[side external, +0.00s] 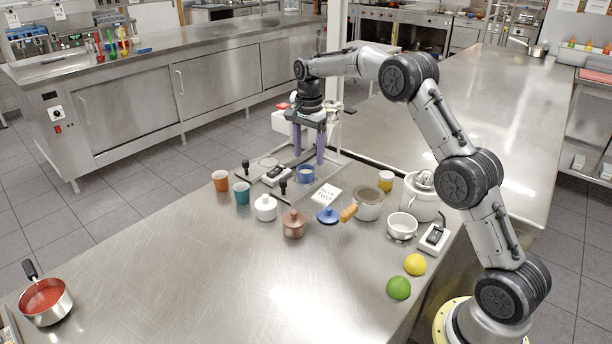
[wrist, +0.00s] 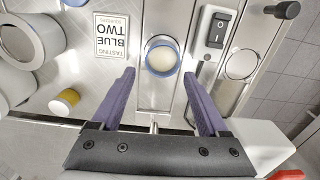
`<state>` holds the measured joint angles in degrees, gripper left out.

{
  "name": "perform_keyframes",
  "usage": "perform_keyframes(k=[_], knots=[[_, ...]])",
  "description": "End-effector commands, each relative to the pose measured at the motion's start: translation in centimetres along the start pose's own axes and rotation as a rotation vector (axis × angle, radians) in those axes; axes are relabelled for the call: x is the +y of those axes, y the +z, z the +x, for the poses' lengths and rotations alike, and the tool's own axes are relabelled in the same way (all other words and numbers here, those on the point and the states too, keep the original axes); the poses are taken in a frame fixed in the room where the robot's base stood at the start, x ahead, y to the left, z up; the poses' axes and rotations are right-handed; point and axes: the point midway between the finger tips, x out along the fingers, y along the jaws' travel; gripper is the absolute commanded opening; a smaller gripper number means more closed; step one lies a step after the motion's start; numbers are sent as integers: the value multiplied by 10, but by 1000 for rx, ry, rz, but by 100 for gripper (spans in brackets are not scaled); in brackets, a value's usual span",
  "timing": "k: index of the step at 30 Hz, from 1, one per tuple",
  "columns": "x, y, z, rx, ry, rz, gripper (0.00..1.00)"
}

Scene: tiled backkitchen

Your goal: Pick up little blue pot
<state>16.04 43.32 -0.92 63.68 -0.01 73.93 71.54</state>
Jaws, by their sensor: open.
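The little blue pot (side external: 306,174) stands upright on a metal plate at the back of the steel counter. In the wrist view the blue pot (wrist: 162,57) shows from above, with a blue rim and pale cream contents. My gripper (side external: 308,160) points down with its two purple fingers apart, their tips just above or around the pot's top. In the wrist view my gripper (wrist: 158,73) is open and empty, and the pot lies between and slightly beyond the fingertips. I cannot tell if a finger touches it.
A white sign (side external: 326,194) lies beside the pot; the wrist view reads "TASTING BLUE TWO". A switch box (wrist: 215,30) is on the other side. The front counter is mostly clear.

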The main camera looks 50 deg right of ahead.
Motion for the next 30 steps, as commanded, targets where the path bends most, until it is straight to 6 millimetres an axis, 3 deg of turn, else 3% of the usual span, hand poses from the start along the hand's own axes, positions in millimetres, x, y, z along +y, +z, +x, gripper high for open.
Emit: perform_keyframes(k=[13, 23, 30], knots=[[-3, 8, 49, -1, 2, 0, 77], [-3, 8, 55, 0, 0, 0, 77], [-3, 8, 55, 0, 0, 0, 34]])
